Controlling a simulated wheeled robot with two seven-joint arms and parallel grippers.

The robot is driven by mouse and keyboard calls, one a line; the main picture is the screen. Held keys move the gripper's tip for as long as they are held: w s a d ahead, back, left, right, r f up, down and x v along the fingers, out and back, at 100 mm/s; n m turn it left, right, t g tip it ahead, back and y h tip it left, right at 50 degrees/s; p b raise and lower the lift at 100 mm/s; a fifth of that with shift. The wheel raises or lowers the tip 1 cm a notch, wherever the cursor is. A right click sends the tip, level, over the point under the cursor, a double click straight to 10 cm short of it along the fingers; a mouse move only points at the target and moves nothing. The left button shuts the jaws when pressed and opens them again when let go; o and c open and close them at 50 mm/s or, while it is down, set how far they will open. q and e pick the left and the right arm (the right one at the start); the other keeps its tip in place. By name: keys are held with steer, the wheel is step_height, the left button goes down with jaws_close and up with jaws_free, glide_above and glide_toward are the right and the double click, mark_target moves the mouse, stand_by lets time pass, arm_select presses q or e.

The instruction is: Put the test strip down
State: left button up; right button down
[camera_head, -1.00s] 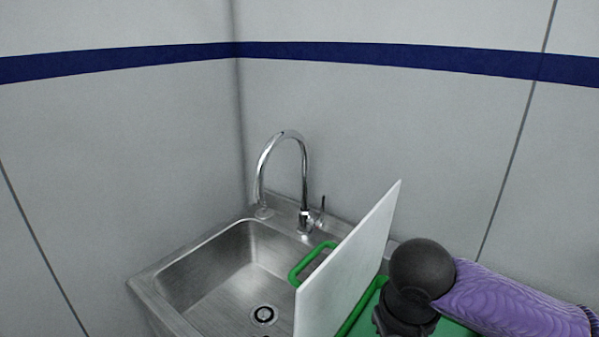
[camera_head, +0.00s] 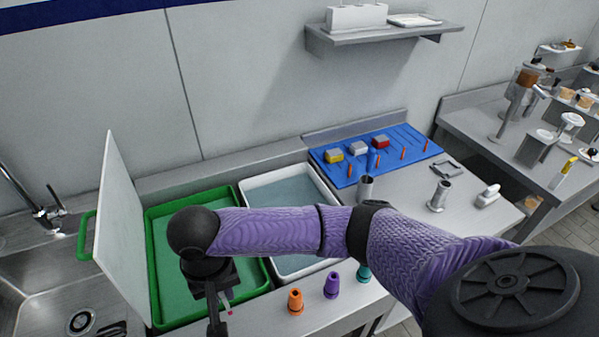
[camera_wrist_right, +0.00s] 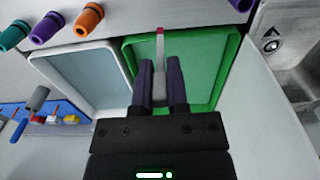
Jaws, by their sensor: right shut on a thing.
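My right gripper (camera_head: 217,318) hangs over the front part of the green tray (camera_head: 156,262) in the head view. In the right wrist view its two dark fingers (camera_wrist_right: 159,88) are shut on a slim pale test strip (camera_wrist_right: 160,62) with a pink end. The strip points away from the fingers, over the green tray (camera_wrist_right: 228,75). In the head view only a small pink spot of it (camera_head: 230,312) shows beside the gripper. My left gripper is in neither current view.
A white tray with clear liquid (camera_head: 250,187) adjoins the green one. An upright white panel (camera_head: 118,225) stands between the green tray and the sink (camera_head: 30,262). A blue board (camera_head: 400,148) lies behind.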

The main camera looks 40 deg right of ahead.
steer(key=shift+s, duration=0.15)
steer(key=f, duration=0.1)
steer(key=f+b, duration=0.1)
steer(key=f, duration=0.1)
steer(key=shift+w+d+f, duration=0.2)
steer(key=shift+w+f, duration=0.05)
steer(key=shift+f, duration=0.05)
step_height(320, 180, down, 7)
steer(key=b, duration=0.2)
steer(key=shift+b, duration=0.35)
steer(key=shift+r, duration=0.1)
steer(key=c, duration=0.6)
jaws_free()
arm_select(q)
step_height(320, 180, down, 3)
steer(key=shift+d+f, duration=0.1)
steer(key=shift+d, duration=0.05)
steer(key=shift+d, duration=0.1)
arm_select(e)
step_height(320, 180, up, 11)
steer(key=p, duration=0.4)
steer(key=shift+a+r, duration=0.1)
steer(key=shift+r, duration=0.05)
arm_select(q)
steer(key=r, duration=0.3)
steer(key=shift+w+d+r, duration=0.15)
steer(key=shift+w+r, duration=0.1)
steer(key=shift+r, duration=0.15)
arm_select(e)
steer(key=shift+r, duration=0.4)
